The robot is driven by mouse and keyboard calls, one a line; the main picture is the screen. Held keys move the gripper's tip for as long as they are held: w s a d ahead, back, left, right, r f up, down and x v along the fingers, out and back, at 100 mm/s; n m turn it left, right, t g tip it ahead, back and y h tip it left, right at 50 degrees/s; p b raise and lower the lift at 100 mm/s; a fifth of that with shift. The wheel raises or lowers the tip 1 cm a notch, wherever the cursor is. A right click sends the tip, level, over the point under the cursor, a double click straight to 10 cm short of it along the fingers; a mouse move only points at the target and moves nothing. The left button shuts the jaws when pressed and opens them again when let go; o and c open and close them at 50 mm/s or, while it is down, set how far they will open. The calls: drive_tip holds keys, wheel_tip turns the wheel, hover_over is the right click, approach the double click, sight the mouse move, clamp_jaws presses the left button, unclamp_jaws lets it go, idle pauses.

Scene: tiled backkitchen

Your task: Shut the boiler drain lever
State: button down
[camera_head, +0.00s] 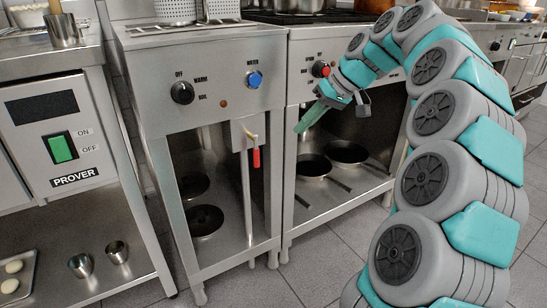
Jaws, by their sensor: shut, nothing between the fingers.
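The boiler drain lever (256,157) has a red grip that hangs down, with a yellowish part just above it. It sits at the top of a vertical metal drain pipe (246,195), under the front panel of the boiler (213,88). My gripper (304,122) is shut and empty. Its teal fingers point down and left, to the right of the lever and a little higher in the picture. A gap shows between the fingertips and the red grip. How far apart they are in depth I cannot tell.
The boiler panel has a black knob (182,92) and a blue knob (254,79). A prover (62,140) stands at the left. The tiled floor (325,260) in front is clear.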

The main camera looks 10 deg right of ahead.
drive_tip(key=shift+w+d, duration=0.25)
drive_tip(key=shift+d, duration=0.35)
drive_tip(key=shift+w+a+f+b, duration=0.25)
drive_tip(key=shift+w+a+f, duration=0.2)
drive_tip(key=shift+a+f, duration=1)
drive_tip(key=shift+w+a+f+b, duration=0.3)
drive_tip(key=shift+w+a+f, duration=0.2)
drive_tip(key=shift+a+f, duration=0.95)
drive_tip(key=shift+w+a+f+b, duration=0.25)
drive_tip(key=shift+w+a+f, duration=0.2)
drive_tip(key=shift+a+f, duration=0.95)
